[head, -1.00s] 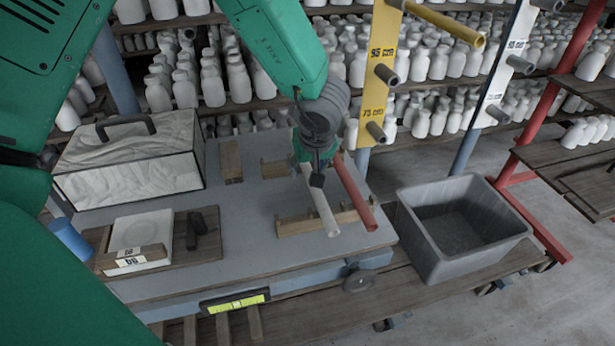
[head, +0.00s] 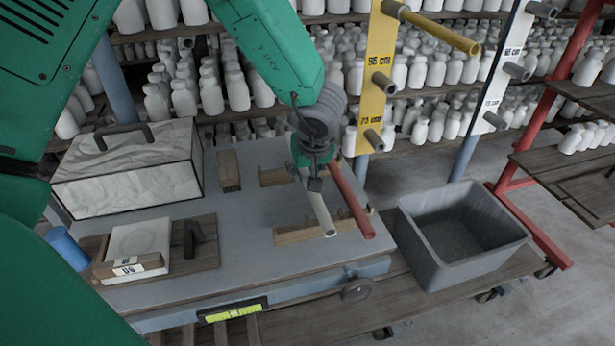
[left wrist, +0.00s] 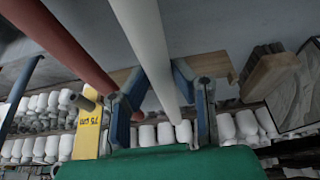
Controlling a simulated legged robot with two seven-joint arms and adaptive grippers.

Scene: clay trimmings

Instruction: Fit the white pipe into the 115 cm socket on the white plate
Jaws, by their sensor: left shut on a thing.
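The white pipe (head: 321,213) lies on the wooden rests (head: 292,234) on the grey table, beside a red pipe. My left gripper (head: 315,178) is over the pipe and shut on it; the left wrist view shows the white pipe (left wrist: 147,40) running between the blue fingers (left wrist: 165,105). The white plate (head: 495,90) stands upright at the back right with grey sockets; a 95 cm label is readable on it. Its top socket (head: 541,9) is at the upper picture edge, its label not visible. My right gripper is not in view.
The red pipe (head: 349,198) lies close on the right of the white one. A yellow plate (head: 378,75) holds a yellow pipe (head: 440,33) jutting forward. A grey bin (head: 462,270) stands right of the table. Shelves of white bottles fill the back.

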